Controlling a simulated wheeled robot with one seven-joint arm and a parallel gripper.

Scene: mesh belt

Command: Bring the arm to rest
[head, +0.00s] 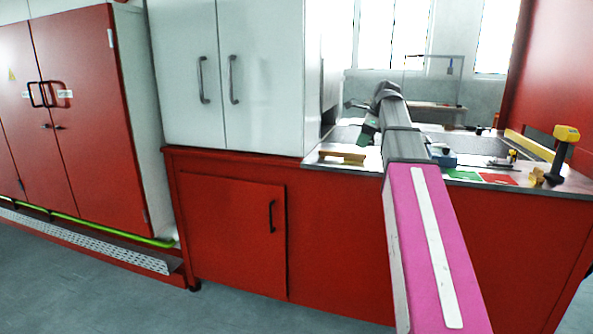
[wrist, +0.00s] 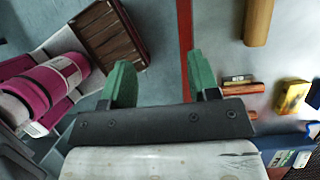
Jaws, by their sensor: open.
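My gripper (wrist: 160,70) shows in the wrist view as two green fingers, spread apart with nothing between them. The counter's red front edge (wrist: 185,35) runs below the gap, with floor to its left and worktop to its right. In the head view my arm, with a magenta link and grey joints, reaches out over the worktop. Its gripper (head: 368,132) shows as a small green patch at the far end, above the worktop's left part. The fingertips are too small to make out there.
The worktop carries a wooden piece (head: 342,156), a blue object (head: 445,159), a green card (head: 464,175), a red card (head: 499,179) and a yellow-and-black tool (head: 564,145). A white cabinet (head: 262,70) stands left of the arm. A yellow object (wrist: 292,97) lies right of the fingers.

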